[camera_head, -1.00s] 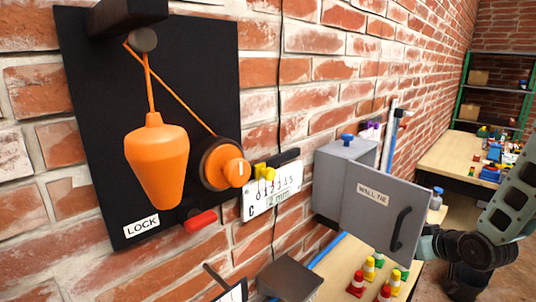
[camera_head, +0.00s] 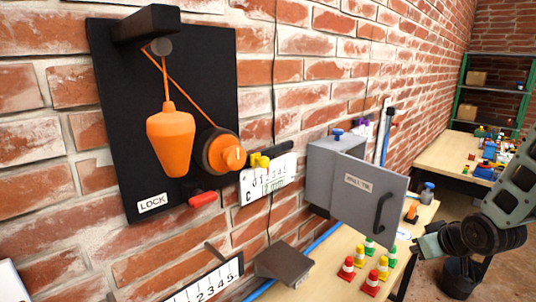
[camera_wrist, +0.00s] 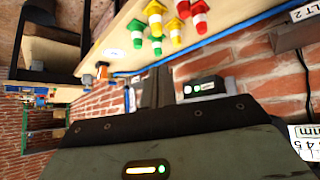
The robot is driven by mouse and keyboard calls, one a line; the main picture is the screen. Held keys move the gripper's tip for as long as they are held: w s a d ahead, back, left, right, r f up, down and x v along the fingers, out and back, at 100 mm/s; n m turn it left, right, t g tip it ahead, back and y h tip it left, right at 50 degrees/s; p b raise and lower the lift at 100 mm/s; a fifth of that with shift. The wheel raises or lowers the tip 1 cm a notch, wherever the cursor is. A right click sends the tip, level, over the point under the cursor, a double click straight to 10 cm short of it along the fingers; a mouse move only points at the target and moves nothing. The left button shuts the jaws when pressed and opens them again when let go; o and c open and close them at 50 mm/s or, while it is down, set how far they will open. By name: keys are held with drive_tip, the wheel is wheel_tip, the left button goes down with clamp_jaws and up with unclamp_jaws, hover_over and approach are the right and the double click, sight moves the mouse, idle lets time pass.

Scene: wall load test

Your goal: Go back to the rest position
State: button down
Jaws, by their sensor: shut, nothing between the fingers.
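My arm is at the right edge of the head view, in front of the benches. Its end (camera_head: 428,246) points left beside the lower right of the grey cabinet's door, with nothing seen in it. In the wrist view my gripper's dark fingers (camera_wrist: 155,90) are together and empty, pointing toward the brick wall and bench. Whether the arm is close to the door in depth I cannot tell.
The grey cabinet (camera_head: 322,160) has its labelled door (camera_head: 372,197) swung out. A black board (camera_head: 112,120) holds an orange weight (camera_head: 170,143) on a cord and a drum (camera_head: 222,153). Small red, yellow and green cones (camera_head: 347,268) stand on the bench (camera_head: 325,292).

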drive_tip(key=s+a+r+m+g+h, duration=0.1)
drive_tip(key=s+a+r+g, duration=0.2)
drive_tip(key=s, duration=0.5)
drive_tip(key=s+a+r+m+g, duration=0.1)
drive_tip(key=s+r+g, duration=0.1)
drive_tip(key=s+r, duration=0.35)
drive_tip(key=s+a+f+n+g+b, duration=0.2)
drive_tip(key=s+a+n, duration=0.5)
drive_tip(key=s+a, duration=0.9)
drive_tip(key=a+g, duration=0.1)
drive_tip(key=a, duration=0.1)
drive_tip(key=shift+a+y+b, duration=0.3)
drive_tip(key=shift+a, duration=0.1)
drive_tip(key=shift+w, duration=0.1)
